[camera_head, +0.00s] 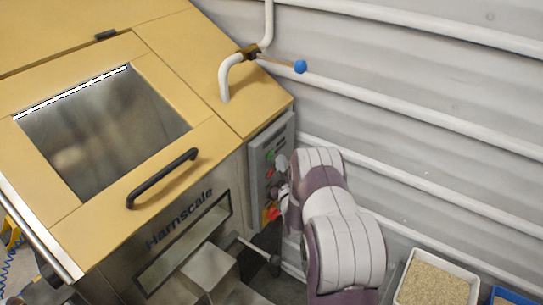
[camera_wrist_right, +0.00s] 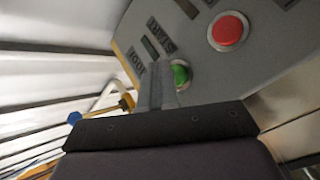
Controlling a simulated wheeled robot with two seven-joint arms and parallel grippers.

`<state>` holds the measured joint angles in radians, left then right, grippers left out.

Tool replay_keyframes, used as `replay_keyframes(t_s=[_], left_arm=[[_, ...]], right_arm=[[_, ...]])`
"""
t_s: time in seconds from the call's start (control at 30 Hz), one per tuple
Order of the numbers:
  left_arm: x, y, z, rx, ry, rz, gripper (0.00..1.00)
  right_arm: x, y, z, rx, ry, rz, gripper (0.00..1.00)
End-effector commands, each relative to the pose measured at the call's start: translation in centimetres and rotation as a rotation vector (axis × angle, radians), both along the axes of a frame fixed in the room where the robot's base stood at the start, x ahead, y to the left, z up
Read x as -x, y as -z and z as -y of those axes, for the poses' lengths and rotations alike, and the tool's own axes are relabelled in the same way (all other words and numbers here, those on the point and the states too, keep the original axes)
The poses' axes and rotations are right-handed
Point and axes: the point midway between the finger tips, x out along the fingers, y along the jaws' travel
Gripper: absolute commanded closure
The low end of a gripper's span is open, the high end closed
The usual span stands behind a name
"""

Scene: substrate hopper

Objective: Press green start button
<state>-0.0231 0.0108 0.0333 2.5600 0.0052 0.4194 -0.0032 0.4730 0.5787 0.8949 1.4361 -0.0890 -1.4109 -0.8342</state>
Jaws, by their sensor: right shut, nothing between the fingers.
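The green start button (camera_head: 269,156) is on the grey control panel (camera_head: 256,165) on the side of the yellow hopper machine. In the right wrist view the green button (camera_wrist_right: 181,74) shows just right of my fingertips, partly covered by them. My right gripper (camera_head: 281,164) is in front of the panel, close to the button. In the wrist view its fingers (camera_wrist_right: 156,70) are together and empty. I cannot tell whether they touch the button or the panel. My left gripper is not in view.
A red button (camera_wrist_right: 228,31) is on the same panel. A white pipe with a blue-knobbed lever (camera_head: 300,67) rises above the panel. A window with a black handle (camera_head: 162,178) is on the machine's lid. A tray of grain-like material (camera_head: 437,284) stands at lower right. A corrugated wall is behind.

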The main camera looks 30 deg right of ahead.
Motion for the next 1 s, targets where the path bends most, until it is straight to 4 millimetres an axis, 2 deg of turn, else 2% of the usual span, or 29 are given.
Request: replay_keyframes(t_s=[0.73,1.0], left_arm=[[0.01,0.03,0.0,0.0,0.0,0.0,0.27],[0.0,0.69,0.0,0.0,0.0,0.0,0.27]], right_arm=[[-0.02,0.01,-0.01,0.0,0.0,0.0,1.0],[-0.74,0.08,-0.35,0.0,-0.001,0.001,1.0]])
